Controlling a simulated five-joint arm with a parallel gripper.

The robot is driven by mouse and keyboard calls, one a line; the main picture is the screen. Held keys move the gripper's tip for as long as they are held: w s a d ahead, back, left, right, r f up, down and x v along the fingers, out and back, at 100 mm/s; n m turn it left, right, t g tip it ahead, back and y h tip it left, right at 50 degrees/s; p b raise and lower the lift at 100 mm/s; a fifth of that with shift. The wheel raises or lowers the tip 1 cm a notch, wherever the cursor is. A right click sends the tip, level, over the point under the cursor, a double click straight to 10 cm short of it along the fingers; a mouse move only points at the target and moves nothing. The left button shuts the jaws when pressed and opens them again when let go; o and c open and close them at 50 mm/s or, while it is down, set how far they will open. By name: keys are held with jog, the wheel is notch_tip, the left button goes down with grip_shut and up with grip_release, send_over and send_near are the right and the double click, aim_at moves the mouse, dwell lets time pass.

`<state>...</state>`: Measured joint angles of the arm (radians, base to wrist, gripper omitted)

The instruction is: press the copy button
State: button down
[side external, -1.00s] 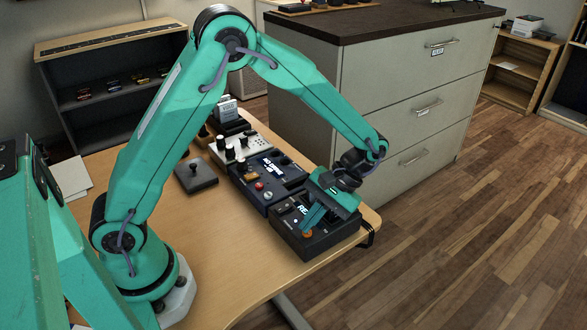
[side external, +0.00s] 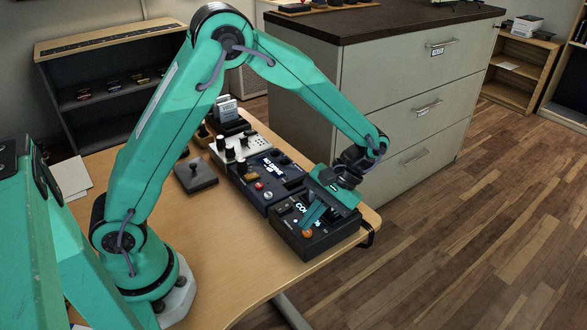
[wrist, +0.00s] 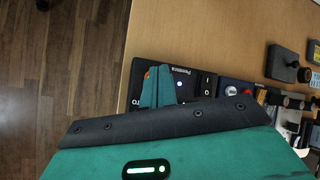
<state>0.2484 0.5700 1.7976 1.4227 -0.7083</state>
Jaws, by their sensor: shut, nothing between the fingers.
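A dark box-shaped device (side external: 318,246) sits at the table's right front corner. Its lit screen (side external: 299,209) shows letters starting "CO", the rest hidden behind my gripper. An orange button (side external: 307,233) is on its top near the front edge, with a small white light beside it. My gripper (side external: 305,227) is shut and empty, pointing down with its tips at the orange button; whether they touch it I cannot tell. In the wrist view, my shut fingers (wrist: 157,86) lie over the device (wrist: 190,78) and mostly cover the button, leaving an orange edge (wrist: 147,75).
A dark blue panel (side external: 262,190) with red and white buttons stands just behind the device. A white panel with black knobs (side external: 240,150) is farther back. A grey plate with a knob (side external: 195,178) lies to the left. The table's (side external: 235,270) front area is clear.

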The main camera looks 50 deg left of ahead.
aim_at(310, 230)
jog(key=shift+r, duration=0.15)
jog(key=shift+r, duration=2.85)
jog(key=s+a+r+m+t+h, duration=0.1)
jog(key=s+a+r+m+t, duration=0.4)
jog(key=s+a+r+t, duration=0.3)
jog(key=s+r+t, duration=0.3)
jog(key=t, duration=0.1)
jog(key=shift+a+t+h, duration=0.25)
jog(key=shift+t+h, duration=0.15)
